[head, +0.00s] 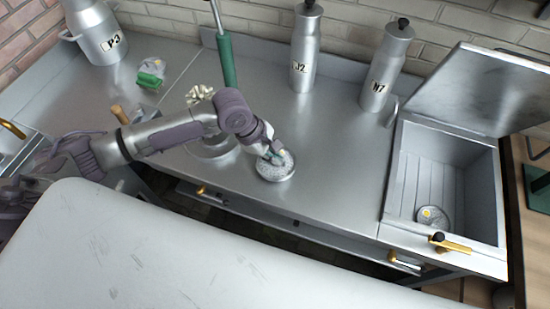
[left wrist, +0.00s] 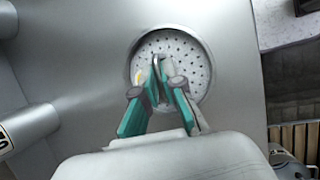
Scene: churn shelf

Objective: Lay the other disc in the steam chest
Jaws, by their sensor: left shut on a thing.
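A round, perforated metal disc (head: 275,172) is at the front middle of the steel counter. It also shows in the left wrist view (left wrist: 190,55), with a small yellow mark near its left edge. My left gripper (head: 275,156) is over the disc, its fingers closed at the disc's middle; the grasped part is hidden between the fingertips (left wrist: 158,62). I cannot tell whether the disc touches the counter. The steam chest (head: 393,205) is at the right with its lid (head: 480,85) raised. A similar disc (head: 432,216) with a yellow mark lies on its floor. My right gripper is out of view.
Metal bottles N2 (head: 305,45) and N7 (head: 387,70) stand at the back between disc and chest. Can P3 (head: 97,35) and a green-based item (head: 150,78) are at the left. A green-sleeved rod (head: 226,60) stands behind my arm. Counter right of the disc is clear.

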